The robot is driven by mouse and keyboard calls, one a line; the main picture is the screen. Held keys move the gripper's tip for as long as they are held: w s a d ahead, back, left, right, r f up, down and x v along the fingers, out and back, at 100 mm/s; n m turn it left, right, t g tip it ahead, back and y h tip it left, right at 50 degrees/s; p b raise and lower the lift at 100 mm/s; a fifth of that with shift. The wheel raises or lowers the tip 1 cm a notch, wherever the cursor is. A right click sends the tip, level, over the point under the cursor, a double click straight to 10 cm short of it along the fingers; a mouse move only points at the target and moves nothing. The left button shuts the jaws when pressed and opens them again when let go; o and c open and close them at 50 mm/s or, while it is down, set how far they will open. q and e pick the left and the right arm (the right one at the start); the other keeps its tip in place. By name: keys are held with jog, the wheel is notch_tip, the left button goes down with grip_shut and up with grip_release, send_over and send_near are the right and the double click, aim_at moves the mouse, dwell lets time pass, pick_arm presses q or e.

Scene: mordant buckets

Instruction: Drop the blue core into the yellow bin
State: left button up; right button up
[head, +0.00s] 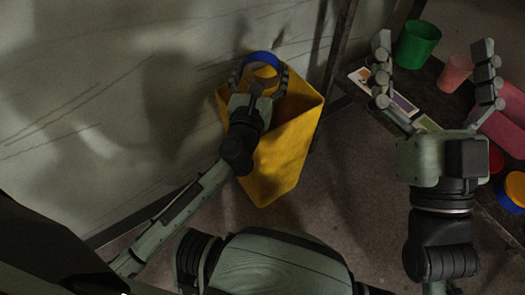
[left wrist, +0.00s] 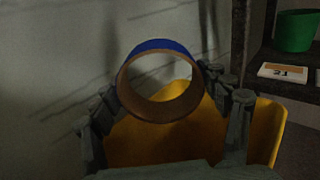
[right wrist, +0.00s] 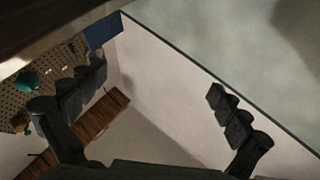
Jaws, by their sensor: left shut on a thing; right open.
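The blue core (head: 262,57) is a ring, blue outside and brown inside. My left gripper (head: 262,78) is shut on it and holds it over the opening of the yellow bin (head: 280,150). In the left wrist view the core (left wrist: 165,46) sits between the fingers, with the yellow bin (left wrist: 264,130) below and behind it. How far the core is above the rim is hard to tell. My right gripper (head: 437,80) is open and empty, in front of the shelf; its spread fingers also show in the right wrist view (right wrist: 155,125).
A dark shelf (head: 460,112) at the right holds a green cup (head: 416,44), a pink cup (head: 455,72), cards (head: 403,103) and a blue-and-yellow round thing (head: 513,190). A pale wall stands behind the bin. Bare floor (head: 350,195) lies between bin and shelf.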

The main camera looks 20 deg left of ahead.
pick_arm(q)
jog(key=shift+f+b, duration=0.5)
jog(key=shift+f, duration=0.15)
pick_arm(e)
jog(key=shift+s+d+r+t, duration=0.3)
jog(key=shift+s+r+t, duration=0.15)
jog(key=shift+r+t, duration=0.15)
jog(key=shift+s+d+r+t, duration=0.3)
jog(key=shift+s+r+t, duration=0.1)
jog(key=shift+r+t, duration=0.2)
pick_arm(q)
jog(key=o, duration=1)
pick_arm(e)
jog(key=shift+f, duration=0.1)
pick_arm(q)
jog(key=s, duration=0.4)
jog(key=s+d, duration=0.1)
jog(key=s, duration=0.7)
jog(key=shift+d, duration=0.25)
